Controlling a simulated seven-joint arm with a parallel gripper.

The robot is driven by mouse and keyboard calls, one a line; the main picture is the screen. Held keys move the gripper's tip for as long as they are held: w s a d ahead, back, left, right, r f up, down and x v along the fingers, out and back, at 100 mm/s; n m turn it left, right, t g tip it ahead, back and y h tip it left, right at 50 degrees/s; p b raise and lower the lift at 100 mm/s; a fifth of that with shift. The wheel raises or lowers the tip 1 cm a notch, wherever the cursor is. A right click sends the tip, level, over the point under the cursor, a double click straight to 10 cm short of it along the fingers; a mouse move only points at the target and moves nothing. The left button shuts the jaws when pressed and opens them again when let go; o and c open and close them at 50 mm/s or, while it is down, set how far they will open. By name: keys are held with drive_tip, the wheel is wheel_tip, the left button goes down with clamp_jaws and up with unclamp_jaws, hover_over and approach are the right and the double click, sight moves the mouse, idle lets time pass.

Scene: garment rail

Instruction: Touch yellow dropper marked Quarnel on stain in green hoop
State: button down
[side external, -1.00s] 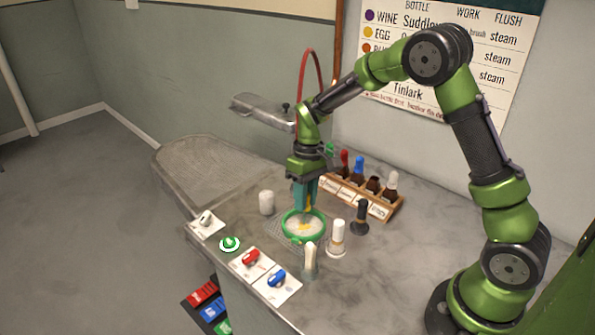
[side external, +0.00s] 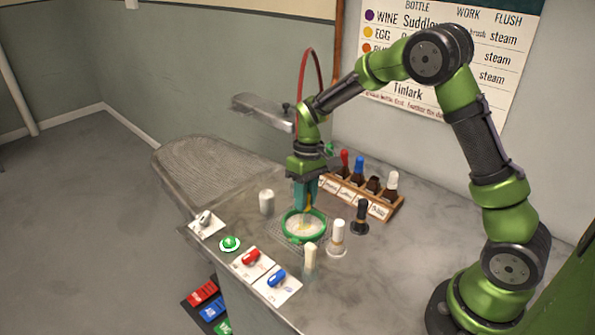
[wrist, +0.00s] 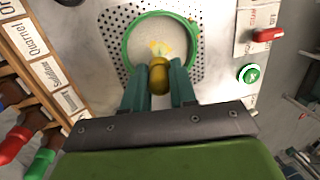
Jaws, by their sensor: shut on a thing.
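My gripper (wrist: 159,84) points down over the green hoop (wrist: 127,47), shut on the yellow dropper (wrist: 159,74). In the wrist view the dropper's rounded yellow bulb shows between the fingers; its tip is hidden beneath. The green hoop (side external: 284,229) frames pale cloth on a perforated plate. A yellow stain (wrist: 161,47) shows on the cloth, just beyond the bulb in the wrist view. The dropper is over or beside the stain; I cannot tell whether its tip touches the cloth. The Quarnel label (wrist: 36,41) shows on the wooden rack.
The wooden rack (side external: 351,198) behind holds droppers with red, blue, dark and white tops. A white cylinder (side external: 266,202), a white-topped brush (side external: 337,238), a black-handled one (side external: 360,217) and a pale stick (side external: 310,257) stand close around the hoop. Red (side external: 250,257) and blue (side external: 276,277) switches line the front edge.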

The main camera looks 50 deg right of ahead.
drive_tip(key=shift+r, duration=3.2)
